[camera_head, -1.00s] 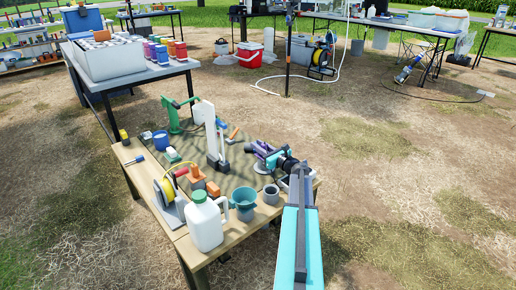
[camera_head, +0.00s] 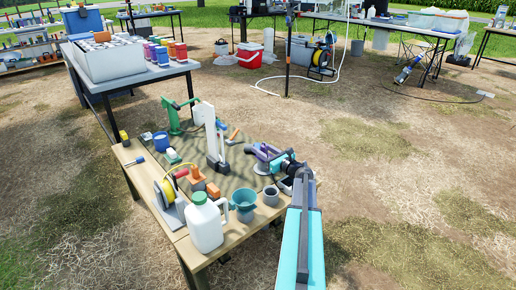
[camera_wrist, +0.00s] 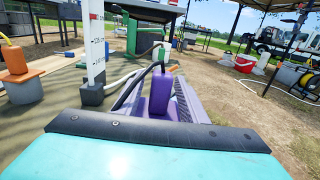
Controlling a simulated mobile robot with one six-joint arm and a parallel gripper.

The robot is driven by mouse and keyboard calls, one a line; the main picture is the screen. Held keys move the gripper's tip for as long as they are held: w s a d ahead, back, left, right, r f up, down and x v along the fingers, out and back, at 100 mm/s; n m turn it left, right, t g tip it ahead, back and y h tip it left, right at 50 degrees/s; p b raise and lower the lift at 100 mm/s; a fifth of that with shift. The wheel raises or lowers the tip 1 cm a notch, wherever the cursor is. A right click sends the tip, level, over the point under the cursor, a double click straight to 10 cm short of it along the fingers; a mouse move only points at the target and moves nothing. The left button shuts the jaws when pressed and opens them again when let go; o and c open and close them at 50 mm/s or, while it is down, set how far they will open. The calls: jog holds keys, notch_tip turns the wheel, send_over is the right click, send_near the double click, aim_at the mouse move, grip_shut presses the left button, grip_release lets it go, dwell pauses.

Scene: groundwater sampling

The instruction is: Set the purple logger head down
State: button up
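The purple logger head (camera_head: 263,151) is at the right end of the sampling table, in front of my gripper (camera_head: 281,161). In the wrist view the purple logger head (camera_wrist: 160,93) stands upright, with a dark cable curving from its top.
A white scale post (camera_head: 212,135) stands left of the head, with a green stand (camera_head: 173,116) behind it.

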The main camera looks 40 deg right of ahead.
jog(key=s+p, duration=0.2)
jog(key=s, duration=0.7)
jog(key=shift+s+a, duration=0.3)
jog(key=shift+s, duration=0.05)
jog(key=shift+s, duration=0.1)
dwell(0.3)
